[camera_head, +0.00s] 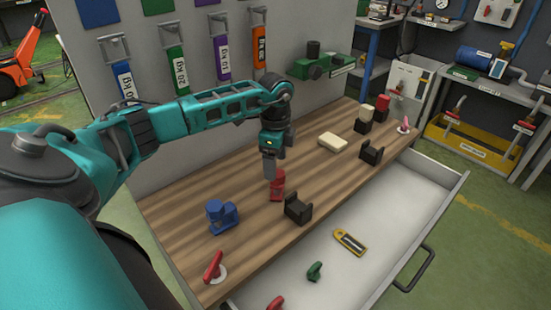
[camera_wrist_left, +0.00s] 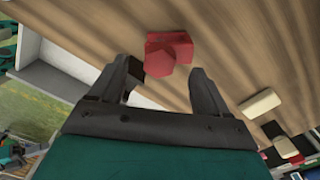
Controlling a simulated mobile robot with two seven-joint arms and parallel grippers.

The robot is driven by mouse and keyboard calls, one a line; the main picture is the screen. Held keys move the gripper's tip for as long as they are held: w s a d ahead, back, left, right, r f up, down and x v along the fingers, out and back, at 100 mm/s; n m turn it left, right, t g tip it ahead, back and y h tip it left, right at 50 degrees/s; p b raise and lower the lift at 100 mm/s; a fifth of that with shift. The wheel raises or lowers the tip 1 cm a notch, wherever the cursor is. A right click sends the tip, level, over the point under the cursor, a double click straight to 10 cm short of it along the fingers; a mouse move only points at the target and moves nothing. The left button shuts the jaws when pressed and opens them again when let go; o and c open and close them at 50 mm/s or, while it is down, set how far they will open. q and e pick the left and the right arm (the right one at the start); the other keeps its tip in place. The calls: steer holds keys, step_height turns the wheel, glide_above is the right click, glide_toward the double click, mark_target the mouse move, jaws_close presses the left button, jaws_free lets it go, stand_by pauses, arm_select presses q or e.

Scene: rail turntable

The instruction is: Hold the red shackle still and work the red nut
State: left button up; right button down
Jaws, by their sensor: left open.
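The red shackle (camera_head: 278,188) stands on the wooden bench top in the head view. In the left wrist view the red shackle (camera_wrist_left: 182,42) lies just beyond the fingertips, and the six-sided red nut (camera_wrist_left: 157,60) faces the camera. My left gripper (camera_head: 269,176) points down close above and beside the shackle. In the wrist view the left gripper (camera_wrist_left: 162,70) is open, its fingers apart on either side of the nut's line, with nothing gripped. Whether a finger touches the red part I cannot tell. My right gripper is in neither view.
A blue shackle-like part (camera_head: 221,217) stands left of the red one, a black cradle (camera_head: 298,209) right of it. A cream block (camera_head: 332,142) lies farther back. The open drawer (camera_head: 395,222) juts out in front. A grey panel (camera_head: 170,150) rises behind the bench.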

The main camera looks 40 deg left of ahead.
arm_select(q)
steer(key=shift+r, duration=0.45)
steer(key=m, duration=0.5)
steer(key=shift+w+m, duration=0.1)
steer(key=shift+m, duration=0.3)
steer(key=m, duration=0.6)
steer(key=shift+w, duration=0.1)
steer(key=m, duration=0.6)
steer(key=shift+d+b, duration=0.1)
steer(key=shift+b, duration=0.3)
steer(key=m, duration=0.6)
steer(key=shift+w+d, duration=0.1)
steer(key=shift+f+b, duration=0.1)
steer(key=shift+b, duration=0.25)
